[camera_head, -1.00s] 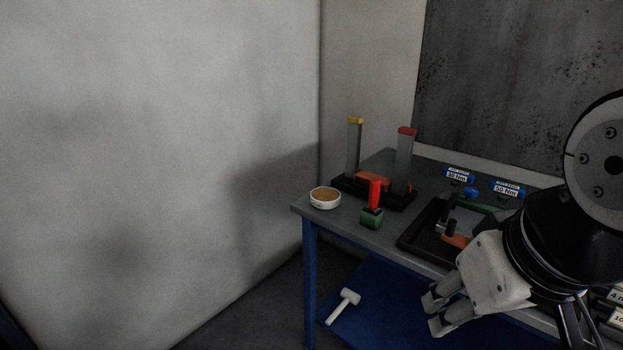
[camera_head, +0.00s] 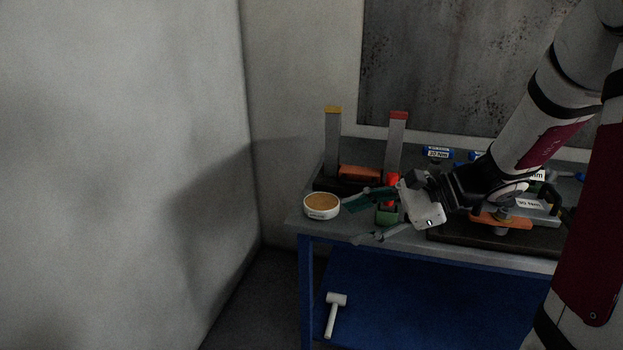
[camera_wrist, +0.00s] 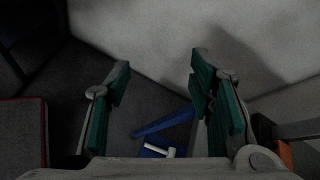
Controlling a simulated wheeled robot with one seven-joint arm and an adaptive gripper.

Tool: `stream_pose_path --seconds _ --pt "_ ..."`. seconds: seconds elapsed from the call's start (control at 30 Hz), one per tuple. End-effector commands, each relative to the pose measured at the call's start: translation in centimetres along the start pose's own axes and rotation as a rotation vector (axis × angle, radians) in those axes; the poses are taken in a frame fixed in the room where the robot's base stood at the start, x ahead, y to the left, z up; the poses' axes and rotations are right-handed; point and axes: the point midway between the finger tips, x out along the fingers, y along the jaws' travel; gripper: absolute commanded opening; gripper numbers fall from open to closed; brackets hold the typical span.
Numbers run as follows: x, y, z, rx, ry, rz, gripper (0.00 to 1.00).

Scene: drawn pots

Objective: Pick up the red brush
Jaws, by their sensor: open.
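The red brush (camera_head: 392,182) stands upright on the workbench with its red handle up, in or on a green block (camera_head: 387,216). My gripper (camera_head: 359,219) is at the brush in the head view, its fingers spread and pointing left. One finger passes in front of the brush and hides part of it; I cannot tell whether they touch. In the wrist view my gripper (camera_wrist: 158,85) is open with nothing between its green-padded fingers. The brush cannot be made out there.
A round white tub (camera_head: 321,212) with a tan top is left of my fingertips. Behind stands a dark base with two grey posts, yellow-topped (camera_head: 332,145) and red-topped (camera_head: 396,145). A dark tray (camera_head: 470,240) is at right. A white mallet (camera_head: 335,300) lies on the blue lower shelf (camera_head: 400,295).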

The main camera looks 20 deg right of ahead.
Motion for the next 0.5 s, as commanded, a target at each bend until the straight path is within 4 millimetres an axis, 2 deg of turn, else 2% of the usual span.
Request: stream_pose_path --seconds 0.03,0.1,0.2,0.3,0.4,0.5 --pt "-0.8 -1.4 -2.7 0.103 -0.039 -0.094 0.49" --pt "-2.3 -3.4 -5.9 0.224 -0.091 -0.225 0.49" --pt "-4.8 -5.4 -10.5 0.375 -0.162 -0.406 0.49" --pt "-7.5 -6.5 -14.7 0.492 -0.22 -0.568 0.49" --pt "-9.8 -6.9 -17.9 0.573 -0.263 -0.69 0.49" --pt "-11.2 -7.0 -19.9 0.618 -0.288 -0.765 0.49"
